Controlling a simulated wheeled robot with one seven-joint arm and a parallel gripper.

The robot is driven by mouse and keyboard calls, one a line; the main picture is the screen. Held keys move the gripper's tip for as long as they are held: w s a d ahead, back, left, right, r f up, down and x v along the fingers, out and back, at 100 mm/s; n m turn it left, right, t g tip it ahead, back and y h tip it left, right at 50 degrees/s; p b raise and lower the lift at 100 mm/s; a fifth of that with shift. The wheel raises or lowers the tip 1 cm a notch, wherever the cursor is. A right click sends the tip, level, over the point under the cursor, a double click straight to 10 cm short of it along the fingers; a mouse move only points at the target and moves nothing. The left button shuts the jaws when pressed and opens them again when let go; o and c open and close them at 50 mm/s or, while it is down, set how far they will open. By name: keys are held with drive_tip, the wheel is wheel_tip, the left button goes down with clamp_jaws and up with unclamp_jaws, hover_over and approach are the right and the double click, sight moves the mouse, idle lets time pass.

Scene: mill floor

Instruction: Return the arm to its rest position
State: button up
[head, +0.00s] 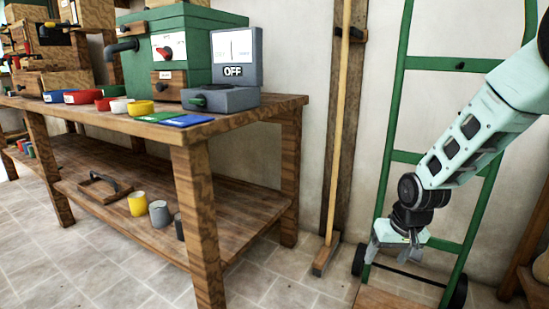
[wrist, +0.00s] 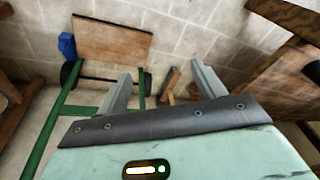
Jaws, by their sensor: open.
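My gripper (head: 400,248) hangs at the right of the head view, in front of the green hand truck (head: 402,110). In the wrist view the two grey fingers of my gripper (wrist: 160,88) stand wide apart with nothing between them. The gripper is open and empty. My pale green arm reaches down to it from the upper right. The hand truck's green frame also shows in the wrist view (wrist: 50,130), with its flat wooden plate (wrist: 112,40) beyond the fingers. I cannot tell how far the gripper is from the frame.
A wooden workbench (head: 240,113) stands at the left with a green machine (head: 190,50), a grey box marked OFF (head: 236,62) and coloured pieces. Several cylinders, one yellow (head: 138,204), stand on its lower shelf. A broom (head: 340,120) leans on the wall. Tiled floor is clear in front.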

drive_tip(key=s+a+r+n+g+p, duration=0.15)
drive_tip(key=s+a+r+n, duration=0.25)
drive_tip(key=s+a+r, duration=0.75)
drive_tip(key=s+a+r+n+g+p, duration=0.1)
drive_tip(key=s+a+r+n+p, duration=0.1)
drive_tip(key=s, duration=0.7)
drive_tip(key=s+a+r+n+p, duration=0.1)
drive_tip(key=s+r+n, duration=0.1)
drive_tip(key=s, duration=0.7)
wheel_tip(320, 180, up, 38)
drive_tip(key=p, duration=3.8)
drive_tip(key=shift+s+r, duration=0.15)
drive_tip(key=shift+s, duration=0.2)
